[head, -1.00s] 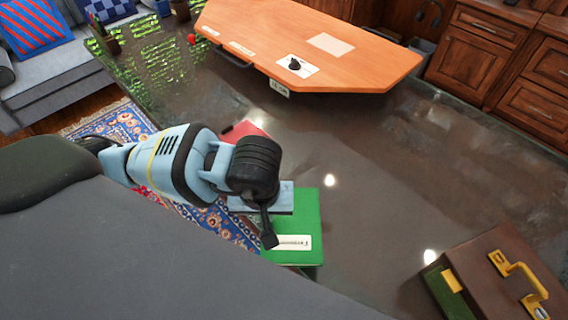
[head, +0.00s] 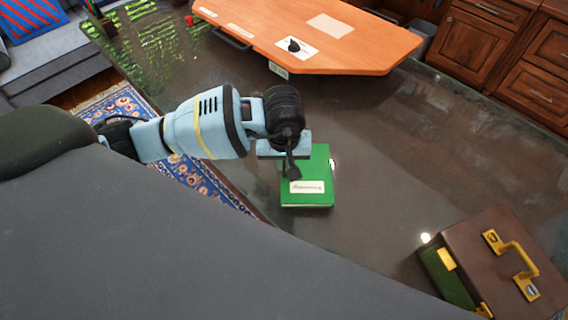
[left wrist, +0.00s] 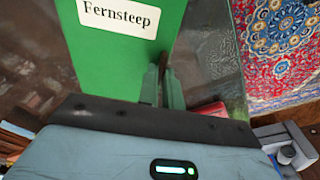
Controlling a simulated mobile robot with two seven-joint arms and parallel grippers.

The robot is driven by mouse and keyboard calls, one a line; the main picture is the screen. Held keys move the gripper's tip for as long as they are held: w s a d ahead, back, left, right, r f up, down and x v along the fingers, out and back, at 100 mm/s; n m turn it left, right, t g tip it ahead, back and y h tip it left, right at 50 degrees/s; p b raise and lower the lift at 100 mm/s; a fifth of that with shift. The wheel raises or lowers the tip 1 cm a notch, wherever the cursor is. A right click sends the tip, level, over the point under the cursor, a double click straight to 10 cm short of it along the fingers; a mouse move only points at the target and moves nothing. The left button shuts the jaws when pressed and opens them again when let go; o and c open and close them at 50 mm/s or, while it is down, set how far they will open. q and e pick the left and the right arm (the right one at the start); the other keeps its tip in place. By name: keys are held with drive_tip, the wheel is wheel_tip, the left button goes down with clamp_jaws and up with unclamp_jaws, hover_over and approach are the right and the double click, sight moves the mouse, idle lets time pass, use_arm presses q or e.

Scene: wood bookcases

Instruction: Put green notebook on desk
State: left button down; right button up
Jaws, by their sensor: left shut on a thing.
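The green notebook (head: 319,165) has a white label and is held in my left gripper (head: 292,168), over the dark glossy desk top (head: 390,160) in the head view. In the left wrist view, the green notebook (left wrist: 115,55) fills the upper left, its label reading "Fernsteep". My left gripper's fingers (left wrist: 162,82) are shut on its edge. I cannot tell whether its underside touches the surface. My right gripper is in neither view.
An orange wooden board (head: 350,52) lies at the back. A brown case with a yellow handle (head: 475,240) stands at lower right. A red item (left wrist: 208,109) shows beside the fingers. A patterned rug (head: 215,188) lies beyond the desk's left edge.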

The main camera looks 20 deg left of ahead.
use_arm(q)
drive_tip(key=shift+f, duration=0.7)
drive_tip(key=shift+f, duration=0.15)
drive_tip(key=c, duration=2)
unclamp_jaws()
drive_tip(key=shift+f, duration=0.1)
drive_tip(key=o, duration=0.4)
drive_tip(key=shift+o, duration=0.2)
wheel_tip(320, 180, up, 12)
drive_tip(key=s, duration=0.1)
drive_tip(key=shift+s+d+r+p, duration=0.2)
drive_tip(key=shift+d+p, duration=0.05)
drive_tip(key=shift+p, duration=0.05)
